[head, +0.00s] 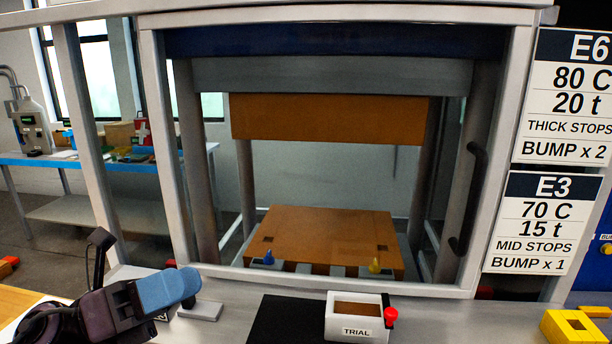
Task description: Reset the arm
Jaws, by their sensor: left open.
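My left arm comes in from the lower left. Its gripper (172,289) has a blue finger and points right, above the grey bench in front of the press. The gripper is open, and I see nothing between its fingers. The finger seen side-on hides most of the other one. My right gripper is not in view.
A press with a white frame (153,150) holds a brown upper block (325,119) above a brown lower block (325,225). A white box marked TRIAL (345,325) stands on the bench beside a black mat (285,322). Yellow blocks (570,328) lie at the right.

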